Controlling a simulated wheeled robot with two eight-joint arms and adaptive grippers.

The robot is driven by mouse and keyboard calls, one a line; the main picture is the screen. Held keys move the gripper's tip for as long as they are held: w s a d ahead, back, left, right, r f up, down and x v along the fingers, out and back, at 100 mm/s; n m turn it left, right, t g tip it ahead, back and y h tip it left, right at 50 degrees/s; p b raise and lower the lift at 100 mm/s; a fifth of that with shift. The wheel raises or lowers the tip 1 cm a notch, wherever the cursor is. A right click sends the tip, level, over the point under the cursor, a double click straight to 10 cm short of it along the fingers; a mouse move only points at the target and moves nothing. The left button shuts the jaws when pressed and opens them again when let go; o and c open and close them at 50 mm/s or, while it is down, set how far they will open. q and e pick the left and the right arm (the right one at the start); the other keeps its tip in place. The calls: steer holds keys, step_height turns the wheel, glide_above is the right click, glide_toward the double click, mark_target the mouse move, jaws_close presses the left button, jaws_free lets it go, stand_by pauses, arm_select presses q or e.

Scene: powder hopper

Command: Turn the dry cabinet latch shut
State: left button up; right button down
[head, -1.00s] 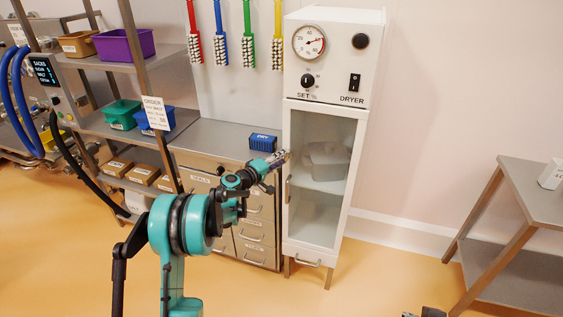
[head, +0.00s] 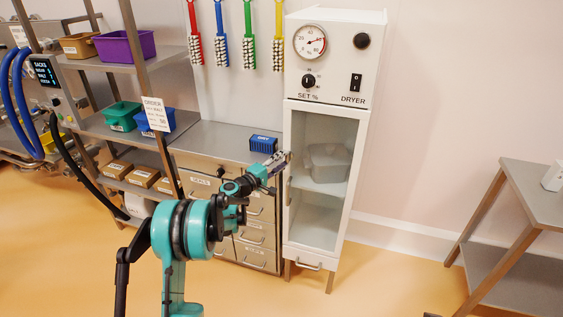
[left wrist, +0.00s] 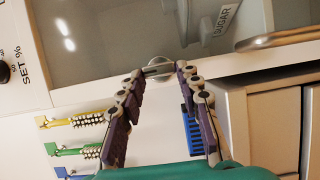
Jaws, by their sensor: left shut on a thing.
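The white dry cabinet (head: 374,60) stands at the back centre, with its glass door (head: 325,228) looking closed against the body. The small metal latch (left wrist: 158,68) is at the door's left edge. It shows in the left wrist view between my fingertips, and the fingers mostly cover it in the head view. My left gripper (head: 285,158) is shut on the latch, and it also shows in the left wrist view (left wrist: 160,70). The latch's exact angle is hard to tell. My right gripper is not in view.
A bar handle (head: 288,190) sits on the door just below the latch. A grey tub (head: 328,162) is behind the glass. A blue box (head: 263,143) stands on the drawer counter (head: 215,140) to the left. A metal table (head: 540,200) is at the right; floor between is clear.

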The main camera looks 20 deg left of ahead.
arm_select(q)
steer(key=o, duration=1.2)
steer(key=shift+c, duration=0.2)
steer(key=v, duration=1.2)
